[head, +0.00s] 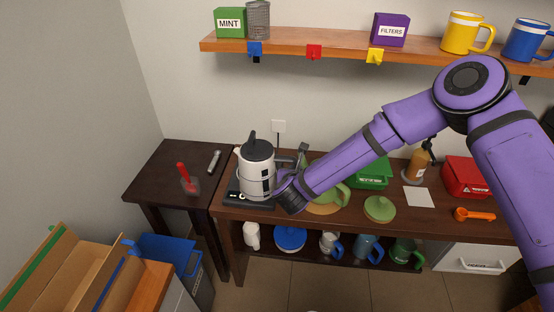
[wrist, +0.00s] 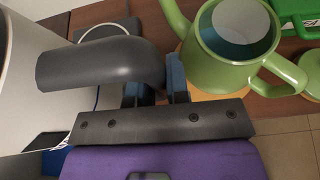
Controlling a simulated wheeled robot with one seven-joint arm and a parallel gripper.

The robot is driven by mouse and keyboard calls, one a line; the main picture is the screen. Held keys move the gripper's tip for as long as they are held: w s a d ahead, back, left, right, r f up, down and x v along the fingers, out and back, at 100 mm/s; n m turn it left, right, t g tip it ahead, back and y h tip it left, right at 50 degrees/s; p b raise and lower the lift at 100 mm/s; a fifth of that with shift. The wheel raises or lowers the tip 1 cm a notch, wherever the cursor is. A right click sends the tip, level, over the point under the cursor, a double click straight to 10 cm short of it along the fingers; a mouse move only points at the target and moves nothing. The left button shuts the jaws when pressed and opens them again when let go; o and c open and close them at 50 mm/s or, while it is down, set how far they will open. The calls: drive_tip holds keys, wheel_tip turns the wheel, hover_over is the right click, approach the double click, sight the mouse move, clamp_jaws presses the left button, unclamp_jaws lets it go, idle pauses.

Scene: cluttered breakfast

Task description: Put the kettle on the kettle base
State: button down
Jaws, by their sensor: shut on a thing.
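The white kettle (head: 257,183) with a black lid stands upright at the left end of the counter. My gripper (head: 287,188) is at its right side, shut on its dark handle (wrist: 100,65); the blue fingers (wrist: 157,88) show at the handle's end. A flat black slab (head: 241,197) with white marks shows under the kettle. I cannot tell whether the kettle touches it. In the wrist view a dark flat piece with a pale ring (wrist: 104,32) lies behind the handle. It may be the kettle base; the head view mostly hides it.
A green teapot (wrist: 232,45) stands close to the right of my gripper. Its green lid (head: 380,208), a green box (head: 374,173), a bottle (head: 419,165) and a red box (head: 465,177) stand further right. A dark side table (head: 165,180) is at left.

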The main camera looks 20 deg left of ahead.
drive_tip(key=w+a+f, duration=0.4)
drive_tip(key=w+a, duration=0.3)
drive_tip(key=w, duration=0.4)
drive_tip(key=shift+w+f, duration=0.15)
drive_tip(key=shift+f, duration=0.3)
drive_tip(key=c, duration=1.4)
unclamp_jaws()
drive_tip(key=v, duration=1.2)
drive_tip(key=shift+d, duration=0.1)
